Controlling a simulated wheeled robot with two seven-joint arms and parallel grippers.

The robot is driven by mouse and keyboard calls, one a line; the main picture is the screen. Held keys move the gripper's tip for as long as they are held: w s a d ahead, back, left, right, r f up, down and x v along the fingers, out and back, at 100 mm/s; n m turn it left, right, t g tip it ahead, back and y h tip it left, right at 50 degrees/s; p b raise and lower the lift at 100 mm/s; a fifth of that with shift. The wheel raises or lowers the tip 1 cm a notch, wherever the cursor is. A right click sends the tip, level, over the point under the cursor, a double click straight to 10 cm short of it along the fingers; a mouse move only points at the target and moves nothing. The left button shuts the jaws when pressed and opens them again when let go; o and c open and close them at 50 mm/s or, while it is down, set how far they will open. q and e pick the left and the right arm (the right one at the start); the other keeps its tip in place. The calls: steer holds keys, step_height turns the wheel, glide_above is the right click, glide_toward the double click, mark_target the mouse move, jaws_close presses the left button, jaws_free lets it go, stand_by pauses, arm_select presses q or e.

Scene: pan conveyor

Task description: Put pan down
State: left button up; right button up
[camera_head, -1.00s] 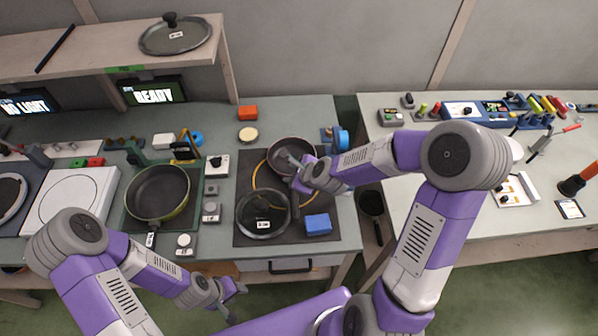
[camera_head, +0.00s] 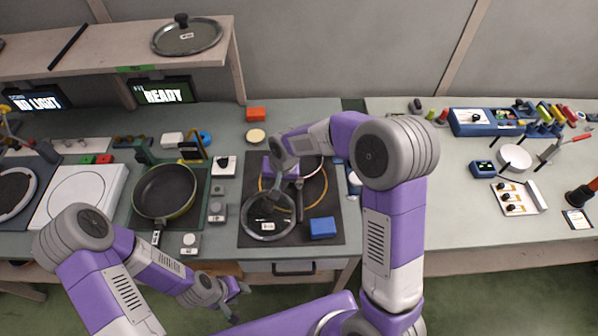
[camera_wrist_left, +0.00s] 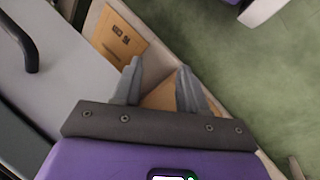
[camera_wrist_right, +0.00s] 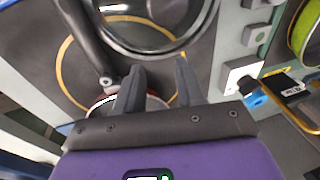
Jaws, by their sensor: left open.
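A small dark pan with a pinkish rim (camera_head: 323,181) is on the black mat (camera_head: 330,205), mostly hidden under my right arm. Its dark handle (camera_head: 299,198) points towards me. Part of the rim also shows in the right wrist view (camera_wrist_right: 155,104), beside and behind the fingers. My right gripper (camera_wrist_right: 158,75) is over the mat, its fingers apart with nothing seen between them; contact with the pan cannot be told. My left gripper (camera_head: 237,302) is open and empty in front of the counter; it also shows in the left wrist view (camera_wrist_left: 158,75).
A glass lid (camera_head: 268,232) and a blue block (camera_head: 322,228) lie on the mat near the handle. A green-rimmed pan (camera_head: 165,190) stands to the left, beside small control boxes (camera_head: 217,211). A shelf (camera_head: 110,65) carries another lid (camera_head: 187,38). The right table holds several small items.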

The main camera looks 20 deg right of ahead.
mark_target(299, 180)
steer(key=w+d+r+n+h, duration=0.2)
steer(key=w+r+n+h, duration=0.15)
steer(key=n+h, duration=0.4)
steer(key=shift+n+y, duration=0.65)
steer(key=shift+y, duration=0.1)
steer(key=x, duration=0.2)
steer(key=b+x, duration=0.1)
steer(key=x, duration=0.5)
steer(key=shift+w+a, duration=0.15)
steer(key=shift+a, duration=0.2)
jaws_close()
